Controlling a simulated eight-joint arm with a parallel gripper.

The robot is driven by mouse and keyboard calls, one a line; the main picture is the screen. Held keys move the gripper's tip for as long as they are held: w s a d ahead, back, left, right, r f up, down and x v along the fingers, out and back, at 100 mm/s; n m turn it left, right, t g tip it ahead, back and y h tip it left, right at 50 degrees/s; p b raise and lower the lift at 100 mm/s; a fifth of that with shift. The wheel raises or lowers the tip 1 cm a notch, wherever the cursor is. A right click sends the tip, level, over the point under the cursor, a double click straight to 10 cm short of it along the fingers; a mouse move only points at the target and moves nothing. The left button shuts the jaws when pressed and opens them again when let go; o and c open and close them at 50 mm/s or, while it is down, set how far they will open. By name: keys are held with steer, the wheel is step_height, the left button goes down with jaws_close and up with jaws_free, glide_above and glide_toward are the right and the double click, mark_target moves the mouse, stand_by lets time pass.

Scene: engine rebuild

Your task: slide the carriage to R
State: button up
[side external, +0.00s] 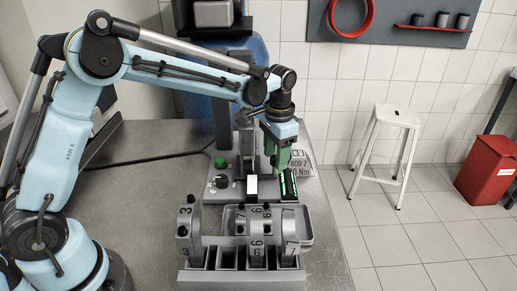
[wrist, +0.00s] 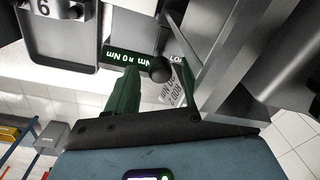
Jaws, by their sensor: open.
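A grey bench fixture (side external: 238,190) stands behind the crankshaft, with a display box (side external: 289,185) at its right; in the wrist view the lit display (wrist: 130,58) appears upside down and seems to read "R 0 Nm". My gripper (side external: 279,172) is over the fixture's right side, pointing down. In the wrist view my gripper (wrist: 158,68) has its two green fingers apart, with a black ball knob (wrist: 162,70) showing between them. I cannot tell whether either finger touches the knob. The carriage itself is not clearly distinguishable; my gripper may hide part of it.
The crankshaft (side external: 245,226) with numbered webs sits on a slotted stand in front, before a grey tray (side external: 305,228). A green button (side external: 220,162) and black dial (side external: 221,181) are on the fixture's left. A "ROD 2" label (side external: 299,166) lies behind the display.

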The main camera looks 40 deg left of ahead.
steer(key=shift+f, duration=0.3)
jaws_close()
stand_by(0.3)
steer(key=shift+w+a, duration=3)
steer(key=shift+w, duration=0.15)
jaws_free()
steer(key=shift+r, duration=0.15)
